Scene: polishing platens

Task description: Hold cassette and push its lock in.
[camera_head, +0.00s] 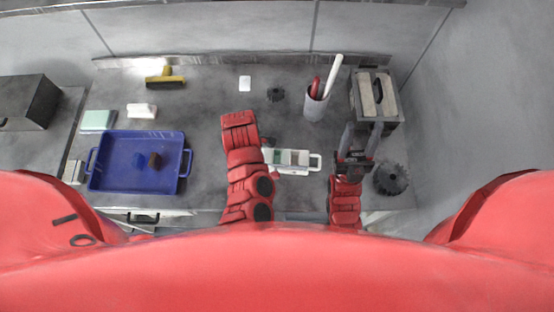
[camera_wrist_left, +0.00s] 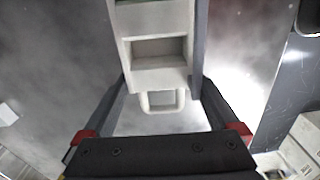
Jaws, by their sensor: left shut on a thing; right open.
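The cassette (camera_head: 291,158) is a white, narrow frame with compartments and a loop-shaped end. It is near the front middle of the bench in the head view. In the left wrist view, the cassette (camera_wrist_left: 155,22) runs between the dark fingers of my left gripper (camera_wrist_left: 160,72), which is shut on it. In the head view my left arm hides that gripper and the cassette's left end. The lock cannot be made out clearly. My right gripper (camera_head: 362,132) is open, right of the cassette and apart from it, its fingers pointing toward the back of the bench.
A grey box with a tan top (camera_head: 367,97) stands just beyond my right gripper. A dark toothed disc (camera_head: 391,179) lies to its right. A blue tray (camera_head: 126,176) fills the left. The back middle is mostly clear.

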